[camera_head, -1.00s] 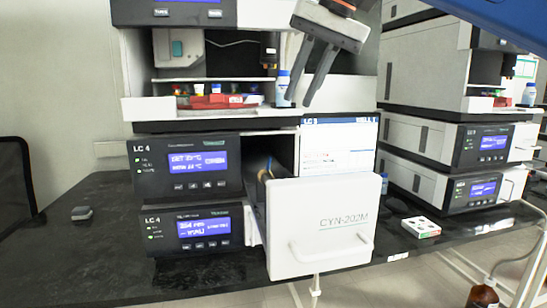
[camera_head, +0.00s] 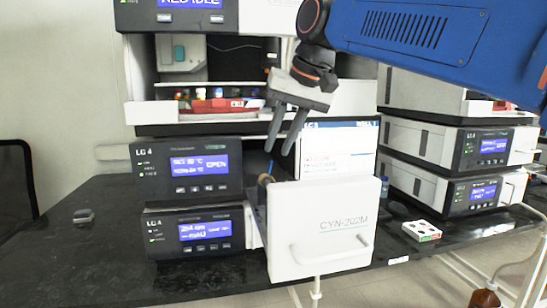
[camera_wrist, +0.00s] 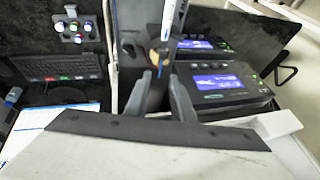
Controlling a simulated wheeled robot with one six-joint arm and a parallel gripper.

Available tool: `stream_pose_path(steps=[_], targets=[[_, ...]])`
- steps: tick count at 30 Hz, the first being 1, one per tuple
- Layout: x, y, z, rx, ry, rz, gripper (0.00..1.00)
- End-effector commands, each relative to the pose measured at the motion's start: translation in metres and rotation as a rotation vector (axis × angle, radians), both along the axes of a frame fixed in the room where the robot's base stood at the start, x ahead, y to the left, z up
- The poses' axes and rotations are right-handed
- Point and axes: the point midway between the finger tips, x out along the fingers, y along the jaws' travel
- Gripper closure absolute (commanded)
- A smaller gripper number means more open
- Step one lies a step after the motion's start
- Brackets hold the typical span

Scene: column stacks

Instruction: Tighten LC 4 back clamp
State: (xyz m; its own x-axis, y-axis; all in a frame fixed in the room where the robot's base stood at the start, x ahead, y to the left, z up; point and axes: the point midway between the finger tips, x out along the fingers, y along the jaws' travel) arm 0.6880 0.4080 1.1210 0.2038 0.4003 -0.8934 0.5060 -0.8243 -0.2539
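The LC 4 drawer stands pulled out in the head view, behind its white CYN-202M front panel (camera_head: 318,225). A tan clamp-like piece (camera_head: 265,180) with a thin blue piece (camera_head: 270,168) shows in its narrow opening. In the wrist view, a white column with blue lettering (camera_wrist: 174,18) rises above a small tan-orange piece (camera_wrist: 164,54); I cannot tell whether this is the back clamp. My gripper (camera_head: 278,148) points down above the opening with its two fingers apart and empty. In the wrist view, the gripper (camera_wrist: 162,77) has the tan piece beyond its fingertips. The clamp's tightness cannot be seen.
LC 4 modules (camera_head: 187,168) stand on the left, with a red tray (camera_head: 222,105) of bottles above.

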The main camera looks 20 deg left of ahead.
Motion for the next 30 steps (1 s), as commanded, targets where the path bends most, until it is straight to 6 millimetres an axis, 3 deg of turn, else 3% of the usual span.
stream_pose_path(steps=[9,21,24,30], targets=[[0.008,0.015,-0.036,-0.002,0.002,-0.001,0.78],[0.009,0.018,-0.041,0.000,0.000,-0.001,0.78],[0.009,0.018,-0.041,0.000,0.000,-0.001,0.99],[0.009,0.018,-0.041,0.000,0.000,0.000,1.00]])
